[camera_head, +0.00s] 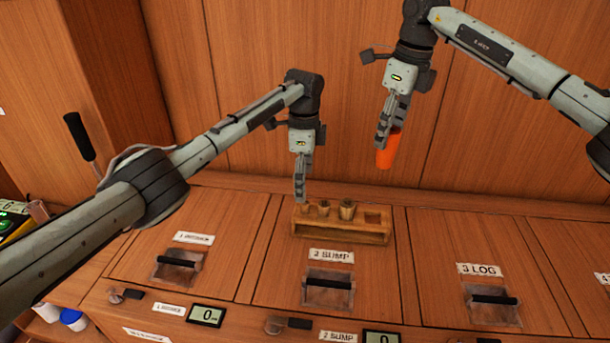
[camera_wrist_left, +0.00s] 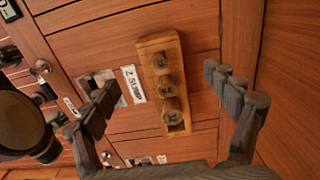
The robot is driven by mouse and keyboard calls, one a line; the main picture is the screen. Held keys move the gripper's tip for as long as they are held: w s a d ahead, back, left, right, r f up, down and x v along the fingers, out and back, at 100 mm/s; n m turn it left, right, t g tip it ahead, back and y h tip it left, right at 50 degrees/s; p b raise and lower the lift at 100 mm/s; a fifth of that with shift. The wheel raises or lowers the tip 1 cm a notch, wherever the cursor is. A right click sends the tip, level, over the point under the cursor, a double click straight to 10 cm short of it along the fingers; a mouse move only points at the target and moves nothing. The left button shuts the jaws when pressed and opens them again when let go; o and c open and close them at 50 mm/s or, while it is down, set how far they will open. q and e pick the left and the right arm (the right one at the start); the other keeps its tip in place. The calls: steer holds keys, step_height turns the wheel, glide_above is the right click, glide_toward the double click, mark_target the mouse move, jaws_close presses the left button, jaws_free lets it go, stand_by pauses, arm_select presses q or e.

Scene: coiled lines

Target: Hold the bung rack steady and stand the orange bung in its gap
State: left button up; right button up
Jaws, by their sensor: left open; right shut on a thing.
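The bung rack (camera_head: 340,237) is a small wooden block on the counter behind the 2 SUMP label. Several brownish bungs stand in its left part, and the square gap (camera_head: 372,217) at its right end is empty. My right gripper (camera_head: 384,138) is shut on the orange bung (camera_head: 386,153), holding it up above and behind the rack's right end. My left gripper (camera_head: 300,197) is open, pointing down at the rack's left end. In the left wrist view the rack (camera_wrist_left: 155,43) shows between and beyond the open fingers (camera_wrist_left: 162,80); contact cannot be told.
Handled lids line the counter, with a 2 SUMP handle (camera_head: 328,284) in front of the rack and a 3 LOG handle (camera_head: 493,300) to its right. A wooden wall (camera_head: 255,60) stands close behind. The counter right of the rack is clear.

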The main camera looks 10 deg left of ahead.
mark_target(304, 212)
arm_select(q)
step_height(304, 212, down, 10)
steer(key=shift+f, duration=0.2)
steer(key=shift+c, duration=0.5)
steer(key=c, duration=1.3)
arm_select(e)
step_height(304, 212, down, 15)
